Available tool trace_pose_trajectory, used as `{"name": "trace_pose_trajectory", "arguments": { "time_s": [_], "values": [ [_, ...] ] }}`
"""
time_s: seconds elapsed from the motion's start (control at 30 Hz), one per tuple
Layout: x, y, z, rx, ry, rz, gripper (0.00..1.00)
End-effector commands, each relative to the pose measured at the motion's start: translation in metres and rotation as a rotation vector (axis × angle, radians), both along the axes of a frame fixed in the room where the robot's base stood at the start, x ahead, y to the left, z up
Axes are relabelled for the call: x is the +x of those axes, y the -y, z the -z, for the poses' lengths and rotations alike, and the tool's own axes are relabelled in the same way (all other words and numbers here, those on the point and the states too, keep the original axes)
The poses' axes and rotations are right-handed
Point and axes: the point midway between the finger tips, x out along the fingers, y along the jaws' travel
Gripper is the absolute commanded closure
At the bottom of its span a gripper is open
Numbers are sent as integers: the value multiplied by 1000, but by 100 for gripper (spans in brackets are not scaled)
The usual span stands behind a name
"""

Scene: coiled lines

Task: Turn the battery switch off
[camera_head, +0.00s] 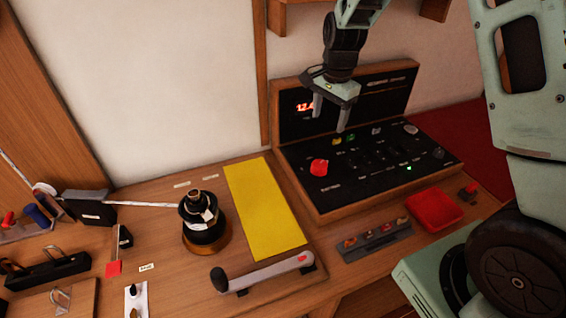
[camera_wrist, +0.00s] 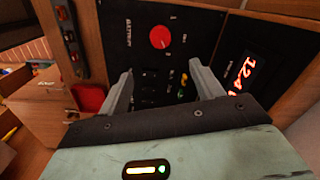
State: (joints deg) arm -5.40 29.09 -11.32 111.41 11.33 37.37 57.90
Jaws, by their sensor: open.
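The battery switch is a round red knob (camera_head: 319,167) at the left of the black sloped panel (camera_head: 345,189), which sits in a wooden console. It also shows in the wrist view (camera_wrist: 160,37), beyond my fingertips, with white lettering beside it; its exact setting is too small to tell. My gripper (camera_head: 328,121) is open and empty in front of the console's upright display panel, above and a little right of the knob, apart from it. In the wrist view my gripper (camera_wrist: 160,77) has its two fingers spread with the panel behind them.
A red lit readout (camera_head: 305,106) is on the upright panel. Other small knobs and a green light (camera_head: 409,168) are on the panel. A red tray (camera_head: 434,209) and a holder strip (camera_head: 375,241) lie in front. A winch (camera_head: 204,217) and yellow mat (camera_head: 264,208) are left.

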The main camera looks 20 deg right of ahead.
Motion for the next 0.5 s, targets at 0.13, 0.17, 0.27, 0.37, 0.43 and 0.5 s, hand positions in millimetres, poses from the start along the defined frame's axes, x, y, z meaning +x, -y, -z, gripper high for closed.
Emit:
{"name": "trace_pose_trajectory", "arguments": {
  "time_s": [0.13,0.17,0.27,0.37,0.43,0.5],
  "values": [
    [1,3,13,-2,-4,13,34],
    [1,2,17,-1,-5,12,34],
    [1,2,34,-1,-6,9,34],
    [2,1,55,-1,-7,10,34],
    [3,0,69,0,-6,9,34],
    [4,0,83,0,-6,9,34]
  ]
}}
